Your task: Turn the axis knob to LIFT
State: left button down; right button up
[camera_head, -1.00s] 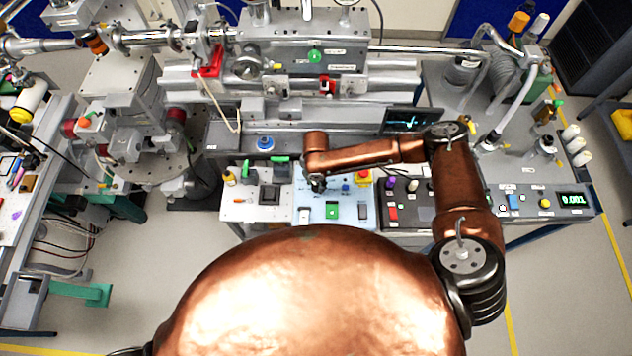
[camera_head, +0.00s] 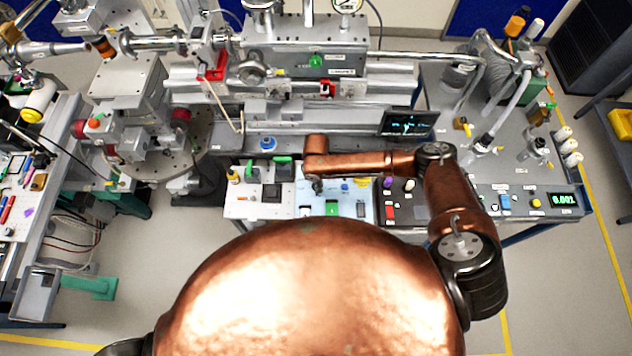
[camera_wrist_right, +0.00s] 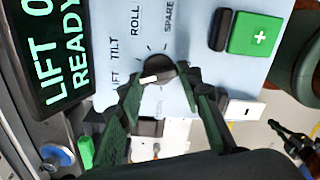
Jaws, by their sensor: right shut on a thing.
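The axis knob (camera_wrist_right: 166,70) is a dark round knob with a white pointer bar on the pale blue panel (camera_wrist_right: 205,45). In the right wrist view its pointer is turned to the picture's left, toward the LIFT label (camera_wrist_right: 114,80). TILT, ROLL and SPARE labels follow around the knob. My right gripper (camera_wrist_right: 162,80) is shut on the knob, with a finger at each side. In the head view my right gripper (camera_head: 318,187) is small at the panel, and the knob is hidden there. A screen (camera_wrist_right: 60,55) shows "LIFT" and "READY" in green.
A green plus button (camera_wrist_right: 255,34) and a dark button lie close beside the knob. A white switch (camera_wrist_right: 245,110) is near one finger. In the head view, the beamline stage (camera_head: 290,85) stands behind the panel. A neighbouring panel (camera_head: 400,207) is to its right.

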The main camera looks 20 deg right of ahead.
jog(key=o, duration=1.2)
jog(key=shift+c, duration=0.2)
notch_tip(320, 180, up, 12)
dwell(0.4)
